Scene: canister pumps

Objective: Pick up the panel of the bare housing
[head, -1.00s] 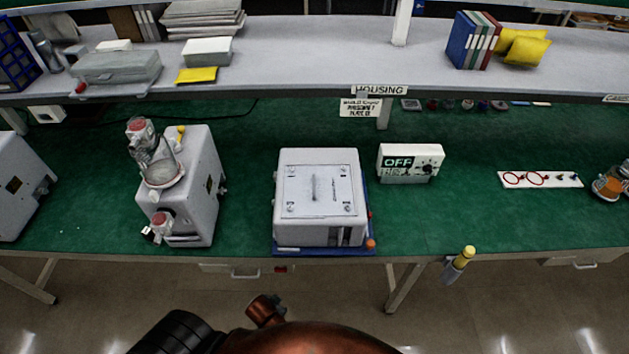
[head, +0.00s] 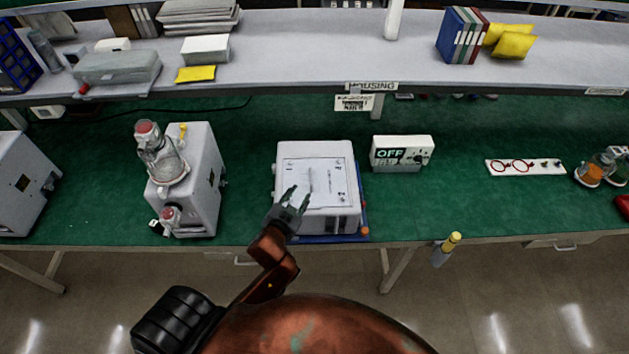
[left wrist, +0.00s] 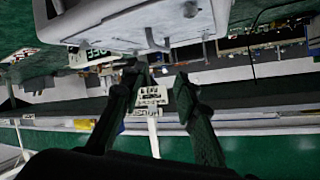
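The bare housing (head: 290,160) is a pale grey box on a blue mat (head: 325,239) in the middle of the green bench. Its panel (head: 318,176) lies on its top, with a slim handle in the middle and a fastener near each corner. My left gripper (head: 296,194) is in front of the panel's lower left part, its fingers spread and empty. In the left wrist view, the two dark fingers (left wrist: 160,85) stand apart, with the pale housing (left wrist: 140,22) above them. Whether the fingers touch the panel cannot be told. My right gripper is not in view.
A pump with a glass canister (head: 205,180) stands to the left. A white box reading OFF (head: 402,153) stands to the right. A shelf (head: 300,45) runs above the bench's back. A yellow-topped bottle (head: 446,249) is at the front edge.

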